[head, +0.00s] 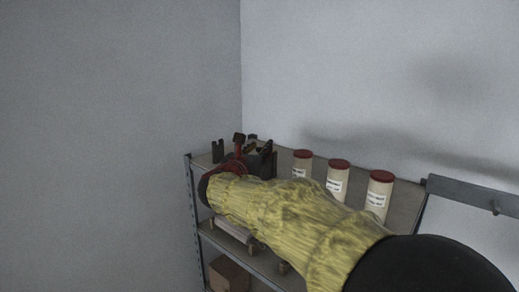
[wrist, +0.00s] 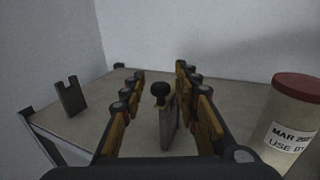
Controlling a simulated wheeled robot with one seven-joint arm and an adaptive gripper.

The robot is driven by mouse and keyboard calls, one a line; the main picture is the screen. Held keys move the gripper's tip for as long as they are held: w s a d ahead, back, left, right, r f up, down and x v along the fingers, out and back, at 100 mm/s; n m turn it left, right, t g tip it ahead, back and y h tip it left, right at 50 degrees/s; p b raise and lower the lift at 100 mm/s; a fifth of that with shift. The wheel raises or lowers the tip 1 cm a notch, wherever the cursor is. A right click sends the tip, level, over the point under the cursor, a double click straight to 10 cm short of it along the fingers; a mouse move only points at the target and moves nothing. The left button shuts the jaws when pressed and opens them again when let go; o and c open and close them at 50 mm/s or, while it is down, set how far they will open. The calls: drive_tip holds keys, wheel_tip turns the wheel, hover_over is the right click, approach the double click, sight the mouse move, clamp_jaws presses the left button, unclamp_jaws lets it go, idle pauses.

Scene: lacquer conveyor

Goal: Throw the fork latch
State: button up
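In the wrist view, a grey upright lever (wrist: 169,130) with a round black knob (wrist: 160,89) stands between the two fingers of my gripper (wrist: 160,74). The fingers have orange-brown pads and are apart, with gaps on both sides of the lever. A dark fork-shaped bracket (wrist: 71,98) with an open notch on top stands to the left, outside the fingers. In the head view, the fork bracket (head: 217,152) shows left of my gripper (head: 252,152) at the shelf's left end. My yellow-sleeved arm hides much of the shelf, and I cannot make out the lever there.
Cream canisters with red lids (head: 338,178) stand in a row right of my gripper; one (wrist: 291,122) is close on the right in the wrist view. The metal shelf (head: 404,206) sits against the walls. A brown box (head: 229,274) is on a lower level.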

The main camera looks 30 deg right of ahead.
drive_tip(key=shift+c, duration=1.2)
clamp_jaws()
